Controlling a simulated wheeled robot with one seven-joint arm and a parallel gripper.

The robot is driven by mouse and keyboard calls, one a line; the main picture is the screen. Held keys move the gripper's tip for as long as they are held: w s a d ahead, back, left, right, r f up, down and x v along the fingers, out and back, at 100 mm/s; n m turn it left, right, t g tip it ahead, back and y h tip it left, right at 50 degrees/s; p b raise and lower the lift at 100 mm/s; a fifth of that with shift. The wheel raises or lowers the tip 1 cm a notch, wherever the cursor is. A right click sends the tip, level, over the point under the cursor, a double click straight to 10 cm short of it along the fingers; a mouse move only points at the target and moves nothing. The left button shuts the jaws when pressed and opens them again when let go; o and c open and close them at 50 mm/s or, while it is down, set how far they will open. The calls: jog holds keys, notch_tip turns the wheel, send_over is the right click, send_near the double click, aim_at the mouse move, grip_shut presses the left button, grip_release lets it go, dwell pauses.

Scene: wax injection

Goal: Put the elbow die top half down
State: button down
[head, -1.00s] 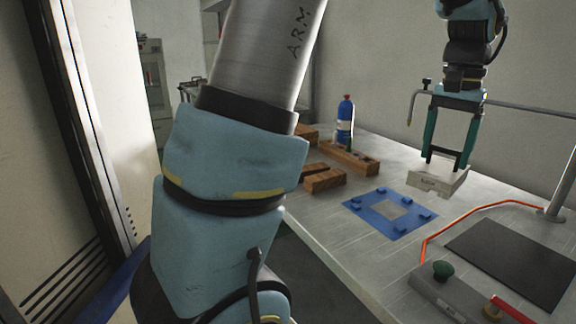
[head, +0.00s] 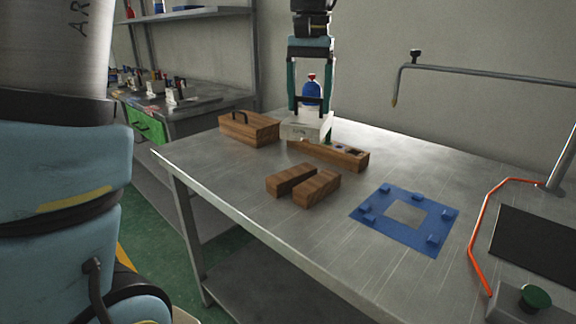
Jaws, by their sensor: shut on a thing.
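The elbow die top half, a pale grey-white block (head: 305,127), is held between the fingers of my gripper (head: 310,113). My gripper points down with its teal fingers on either side of the block. The block is level and appears to be above the table (head: 240,187), in front of the blue bottle and near the long wooden block. Its underside is hidden, so I cannot tell the exact gap below it.
Two wooden blocks (head: 317,190) lie side by side nearer the front. A wooden box with a handle (head: 258,131) stands left, a long wooden holder (head: 345,157) behind. A blue bottle (head: 312,88) is behind my gripper. A blue fixture plate (head: 372,222) lies right, beside an orange hose (head: 475,240).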

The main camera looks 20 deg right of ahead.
notch_tip(320, 180, down, 10)
jog(key=shift+r+p, duration=0.25)
jog(key=shift+p, duration=0.05)
jog(key=shift+f, duration=0.6)
grip_release()
dwell(0.3)
